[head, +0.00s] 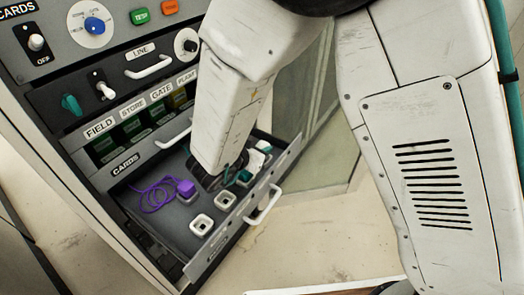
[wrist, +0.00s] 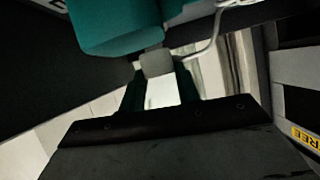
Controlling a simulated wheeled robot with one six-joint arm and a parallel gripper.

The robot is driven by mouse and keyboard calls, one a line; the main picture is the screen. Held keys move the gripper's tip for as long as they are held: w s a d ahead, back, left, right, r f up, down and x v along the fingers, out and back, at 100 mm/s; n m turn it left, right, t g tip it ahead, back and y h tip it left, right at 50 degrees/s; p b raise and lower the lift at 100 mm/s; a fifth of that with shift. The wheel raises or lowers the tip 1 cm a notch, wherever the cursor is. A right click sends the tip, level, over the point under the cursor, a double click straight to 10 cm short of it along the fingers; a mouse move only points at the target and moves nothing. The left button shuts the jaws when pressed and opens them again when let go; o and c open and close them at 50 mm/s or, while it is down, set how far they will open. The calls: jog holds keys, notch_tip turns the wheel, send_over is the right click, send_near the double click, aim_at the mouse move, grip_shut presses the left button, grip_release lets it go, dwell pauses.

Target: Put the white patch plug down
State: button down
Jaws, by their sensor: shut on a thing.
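My gripper (head: 230,175) reaches down into the open drawer, and its fingers are mostly hidden behind my arm in the head view. In the wrist view my gripper (wrist: 158,85) is shut on the white patch plug (wrist: 162,92), whose pale body shows between the two dark fingers. A thin white cord (wrist: 205,42) runs up to the right there. In the head view a white piece (head: 263,147) lies at the right of the drawer, beside teal pieces; I cannot tell whether it belongs to the white plug.
The drawer (head: 210,262) is open, with a handle (head: 263,205) on its front. In it lie a purple plug (head: 186,188) with a coiled cord and white square sockets (head: 202,225). A large teal block (wrist: 112,28) is close beyond my fingers. The panel (head: 100,90) rises behind the drawer.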

jog(key=shift+f, duration=0.8)
jog(key=shift+f, duration=0.2)
jog(key=c, duration=1)
grip_release()
